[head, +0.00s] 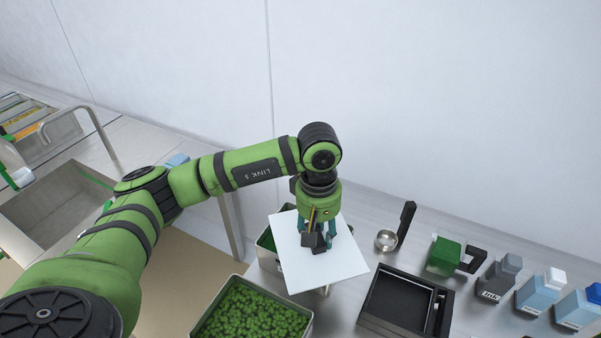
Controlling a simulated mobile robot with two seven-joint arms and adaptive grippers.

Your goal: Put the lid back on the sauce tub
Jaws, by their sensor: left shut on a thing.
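The lid (338,268) is a flat white square plate. My left gripper (314,242) points down at its middle and is shut on it, probably by a dark handle. The lid covers much of a metal tub (265,263) with green inside, which shows only at the left. The lid looks turned relative to this tub and reaches past it to the right. I cannot tell whether they touch, or whether this is the sauce tub. My right gripper is not in view.
A metal tub full of green pieces (312,318) stands in front. A sink (60,205) lies at left, a wall behind.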

